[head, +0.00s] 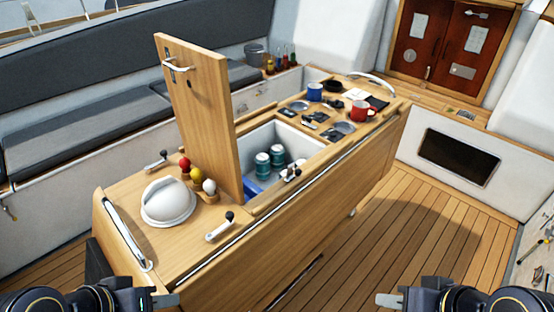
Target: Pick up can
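Two teal cans stand side by side inside an open white-lined cool box (290,136) in the wooden cockpit table: a nearer can (263,167) and a farther can (278,155). Their lower parts are partly hidden by the box's front wall. My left gripper (172,300) is at the bottom left, in front of the table and well apart from the cans. My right gripper (384,300) is at the bottom right, over the deck, also far from the cans. Each shows a pale fingertip edge-on, so I cannot tell whether they are open.
The box's wooden lid (195,110) stands upright left of the opening. A blue item (254,187) lies in the box. A white dome (168,201) and coloured knobs (196,176) are on the near tabletop. A red mug (361,110) and blue mug (314,92) stand beyond.

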